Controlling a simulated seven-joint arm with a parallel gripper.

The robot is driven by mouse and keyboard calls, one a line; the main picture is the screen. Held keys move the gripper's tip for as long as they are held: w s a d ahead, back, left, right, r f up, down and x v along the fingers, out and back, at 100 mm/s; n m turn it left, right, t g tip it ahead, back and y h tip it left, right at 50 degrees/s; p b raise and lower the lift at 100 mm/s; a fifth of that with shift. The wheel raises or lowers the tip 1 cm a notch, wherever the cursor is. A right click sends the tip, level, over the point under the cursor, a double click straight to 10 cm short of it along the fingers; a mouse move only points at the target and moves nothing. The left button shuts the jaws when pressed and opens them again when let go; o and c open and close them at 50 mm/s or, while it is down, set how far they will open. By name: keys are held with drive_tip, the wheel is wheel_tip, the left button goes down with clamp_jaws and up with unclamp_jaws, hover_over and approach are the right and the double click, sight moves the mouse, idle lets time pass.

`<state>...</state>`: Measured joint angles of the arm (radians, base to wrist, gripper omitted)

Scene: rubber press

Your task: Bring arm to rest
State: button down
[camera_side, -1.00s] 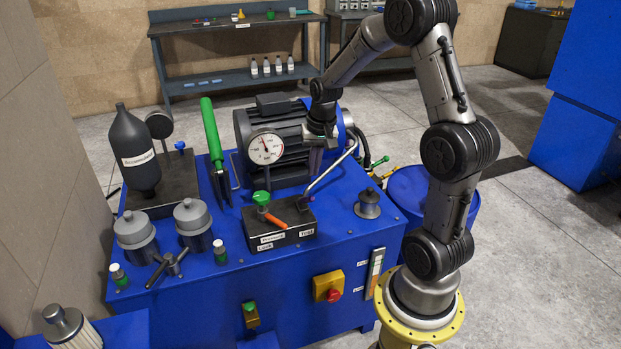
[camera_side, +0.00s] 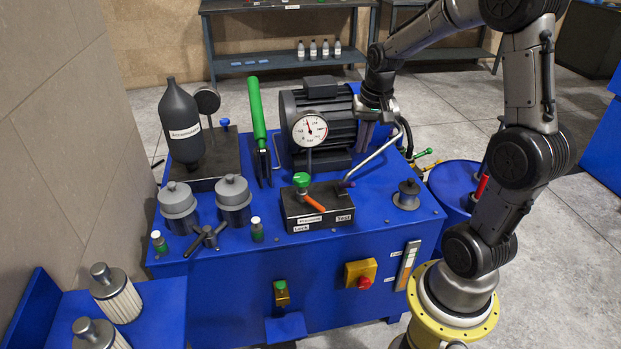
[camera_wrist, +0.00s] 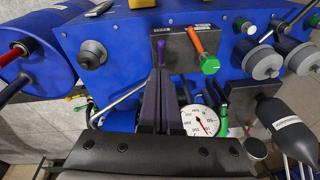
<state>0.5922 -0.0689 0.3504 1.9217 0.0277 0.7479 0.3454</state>
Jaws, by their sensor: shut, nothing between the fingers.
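My gripper (camera_side: 372,136) hangs above the back right of the blue press bench (camera_side: 225,262), beside the right end of the motor (camera_side: 336,108). In the wrist view its two dark fingers (camera_wrist: 160,74) lie together with nothing between them. The angled metal lever (camera_side: 373,164) with a purple tip passes near and below the gripper in the side view. I cannot tell exactly how far apart they are. The black valve block (camera_side: 335,215) with a green knob (camera_side: 301,180) and an orange handle (camera_side: 313,202) stands in front.
A round pressure gauge (camera_side: 309,129) stands in front of the motor. A dark accumulator bottle (camera_side: 180,125) and two grey caps (camera_side: 234,192) are at left. A blue drum (camera_side: 450,180) stands right of the bench. Open floor (camera_side: 560,225) lies further right.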

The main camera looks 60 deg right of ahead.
drive_tip(key=s+a+r+n+t, duration=0.25)
drive_tip(key=a+r+n, duration=0.25)
drive_tip(key=a+r, duration=0.65)
drive_tip(key=s+a+f+n+t+y, duration=0.1)
drive_tip(key=s+a+f+n, duration=0.2)
drive_tip(key=s+a+n, duration=0.3)
drive_tip(key=s+a, duration=0.2)
drive_tip(key=s, duration=0.3)
